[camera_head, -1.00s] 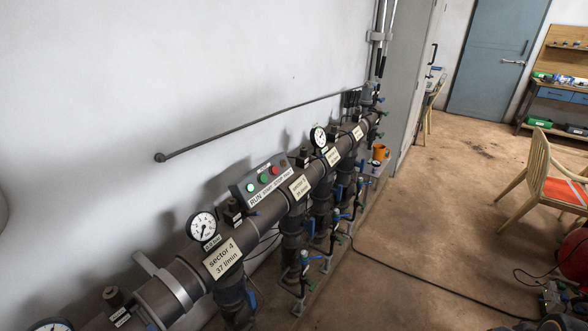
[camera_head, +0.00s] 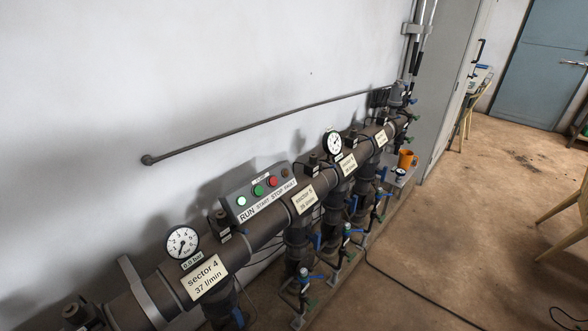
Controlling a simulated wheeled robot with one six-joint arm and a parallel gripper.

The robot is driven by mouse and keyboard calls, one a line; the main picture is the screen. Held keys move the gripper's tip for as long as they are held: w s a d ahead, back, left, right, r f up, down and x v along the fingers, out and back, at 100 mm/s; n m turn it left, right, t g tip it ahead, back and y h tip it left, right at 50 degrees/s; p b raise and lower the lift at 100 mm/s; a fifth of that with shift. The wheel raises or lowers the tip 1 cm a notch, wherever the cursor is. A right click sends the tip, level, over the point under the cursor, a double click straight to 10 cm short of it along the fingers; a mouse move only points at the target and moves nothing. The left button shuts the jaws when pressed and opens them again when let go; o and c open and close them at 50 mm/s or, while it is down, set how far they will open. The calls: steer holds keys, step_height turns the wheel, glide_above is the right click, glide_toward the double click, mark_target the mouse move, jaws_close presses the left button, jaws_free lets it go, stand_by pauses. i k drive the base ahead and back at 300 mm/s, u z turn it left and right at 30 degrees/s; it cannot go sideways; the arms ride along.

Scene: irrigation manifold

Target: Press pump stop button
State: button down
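The pump control box (camera_head: 256,194) is a grey panel mounted above the manifold pipe, left of the picture's middle. It carries a row of buttons or lamps: a pale one over RUN (camera_head: 241,201), a green one over START (camera_head: 258,190), a red stop button (camera_head: 272,181) over STOP, and a dark one over FAULT (camera_head: 285,173). The pale RUN one looks lit. Nothing covers or touches the stop button. My gripper is not in view.
The dark manifold pipe (camera_head: 258,238) runs from lower left to upper right along the white wall, with gauges, sector plates and blue-handled valves. An orange mug (camera_head: 405,159) stands near its far end. A cable (camera_head: 420,290) lies on the brown floor, which is mostly open at right.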

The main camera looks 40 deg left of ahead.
mark_target(273, 181)
steer(key=i, duration=1.4)
steer(key=u, duration=3.85)
